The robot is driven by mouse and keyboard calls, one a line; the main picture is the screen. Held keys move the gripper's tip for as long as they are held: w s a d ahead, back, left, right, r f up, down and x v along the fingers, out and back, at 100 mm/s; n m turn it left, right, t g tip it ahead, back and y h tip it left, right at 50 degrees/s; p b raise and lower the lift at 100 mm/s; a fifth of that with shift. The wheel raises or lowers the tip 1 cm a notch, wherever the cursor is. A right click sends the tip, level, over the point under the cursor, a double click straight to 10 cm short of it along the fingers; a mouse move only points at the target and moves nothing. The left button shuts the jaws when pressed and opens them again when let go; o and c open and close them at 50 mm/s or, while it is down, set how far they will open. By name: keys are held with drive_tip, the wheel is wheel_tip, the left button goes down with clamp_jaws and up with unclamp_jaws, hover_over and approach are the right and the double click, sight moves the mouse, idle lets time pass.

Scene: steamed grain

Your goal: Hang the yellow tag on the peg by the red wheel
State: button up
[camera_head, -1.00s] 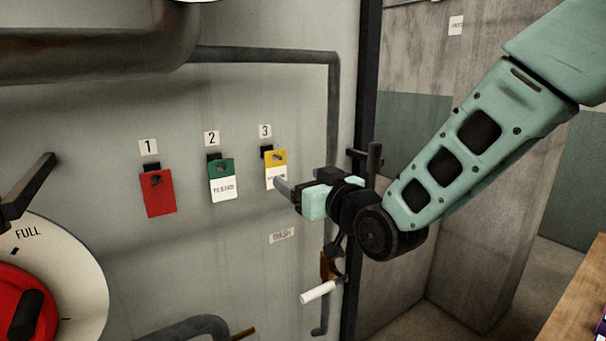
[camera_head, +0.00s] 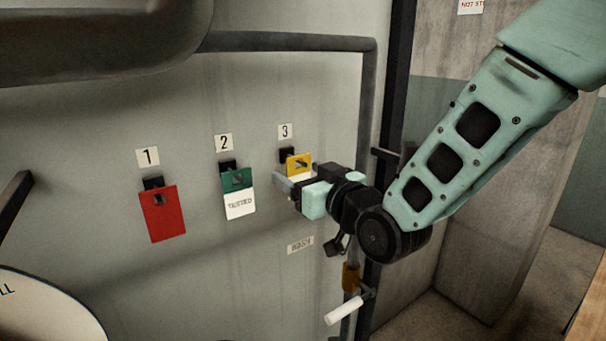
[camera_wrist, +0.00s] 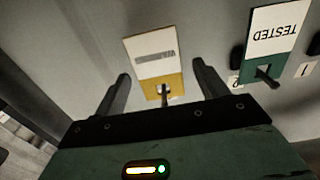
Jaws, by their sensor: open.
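The yellow and white tag (camera_head: 299,164) hangs on the peg under number 3, partly hidden behind my gripper (camera_head: 283,186) in the head view. In the wrist view the tag (camera_wrist: 155,70) appears upside down, with its hole around a dark peg (camera_wrist: 164,93). My gripper (camera_wrist: 160,92) is open, with one finger on each side of the tag and a gap visible on both sides. The red wheel is out of view; part of its white dial (camera_head: 45,310) shows at lower left in the head view.
A red tag (camera_head: 161,213) hangs under number 1. A green and white tag (camera_head: 238,191) marked TESTED hangs under number 2 and also shows in the wrist view (camera_wrist: 275,35). A white-handled lever (camera_head: 344,311) sits below my gripper. A pipe (camera_head: 368,100) runs down the panel's right.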

sight(299, 171)
drive_tip(key=c, duration=1.1)
drive_tip(key=shift+r, duration=0.2)
drive_tip(key=shift+s+d+b, duration=0.2)
drive_tip(key=shift+s+b, duration=0.15)
drive_tip(key=shift+b, duration=0.1)
drive_tip(key=shift+s+d, duration=0.2)
drive_tip(key=shift+s, duration=0.1)
drive_tip(key=shift+s+d+b, duration=0.2)
drive_tip(key=shift+s+b, duration=0.1)
drive_tip(key=shift+b, duration=0.1)
drive_tip(key=shift+s+d, duration=0.35)
drive_tip(key=shift+s, duration=0.15)
